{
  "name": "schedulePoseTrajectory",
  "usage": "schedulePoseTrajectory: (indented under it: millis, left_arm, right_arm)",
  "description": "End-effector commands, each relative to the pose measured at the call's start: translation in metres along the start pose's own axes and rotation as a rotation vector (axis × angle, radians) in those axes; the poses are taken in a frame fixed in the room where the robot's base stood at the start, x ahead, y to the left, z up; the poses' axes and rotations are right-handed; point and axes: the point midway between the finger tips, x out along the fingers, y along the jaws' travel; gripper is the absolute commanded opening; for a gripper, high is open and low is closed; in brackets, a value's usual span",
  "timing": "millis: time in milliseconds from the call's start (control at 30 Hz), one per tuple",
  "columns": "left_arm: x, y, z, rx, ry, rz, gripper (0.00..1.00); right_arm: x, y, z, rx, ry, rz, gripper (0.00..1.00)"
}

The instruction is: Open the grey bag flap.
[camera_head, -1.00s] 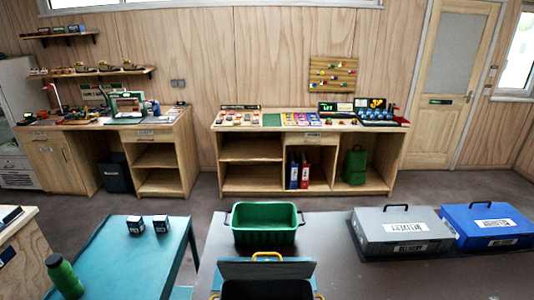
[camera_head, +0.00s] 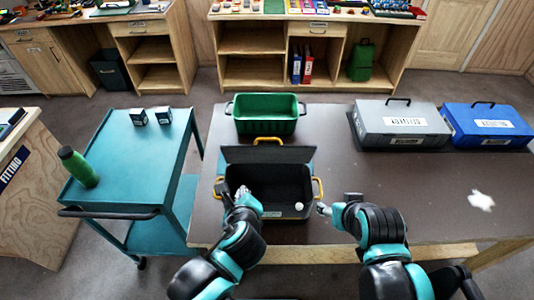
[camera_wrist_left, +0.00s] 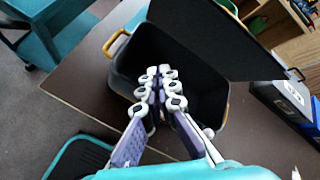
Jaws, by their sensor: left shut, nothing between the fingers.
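The grey bag (camera_head: 374,134) lies at the back right of the table, its top flap down, with a black handle and a white label. My left gripper (camera_head: 241,191) is over the left part of an open black box (camera_head: 310,160), well to the left of the grey bag. In the left wrist view its fingers (camera_wrist_left: 160,72) are together with nothing between them, above the black box (camera_wrist_left: 215,95). My right gripper (camera_head: 321,208) is beside the box's right yellow handle, in front of the grey bag and apart from it. Its fingers are too small to read.
A blue case (camera_head: 490,115) stands right beside the grey bag. A green bin (camera_head: 265,125) is behind the black box's raised lid (camera_head: 268,154). A teal trolley (camera_head: 110,172) with a green bottle (camera_head: 78,167) is on the left. The table's right front (camera_head: 440,200) is mostly clear.

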Motion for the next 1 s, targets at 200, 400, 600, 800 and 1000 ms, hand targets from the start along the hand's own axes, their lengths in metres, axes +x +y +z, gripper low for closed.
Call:
schedulePoseTrajectory:
  millis: [200,400,600,800,1000]
  left_arm:
    - [-0.021,-0.048,-0.028,0.652,-0.114,-0.146,0.0]
    - [-0.02,-0.058,-0.033,0.798,-0.155,-0.17,0.0]
    - [0.012,-0.062,-0.032,0.792,-0.155,-0.166,0.0]
    - [0.055,-0.07,-0.028,0.79,-0.155,-0.165,0.0]
    - [0.082,-0.086,-0.017,0.791,-0.155,-0.167,0.0]
  right_arm:
    - [-0.007,0.0,-0.005,0.0,0.0,0.0,0.59]
    - [-0.004,0.0,-0.003,0.0,0.0,0.0,0.59]
    - [0.008,0.0,0.006,0.0,0.0,0.0,0.59]
    - [0.022,0.0,0.016,0.0,0.0,0.0,0.59]
    - [0.028,0.0,0.02,0.0,0.0,0.0,0.59]
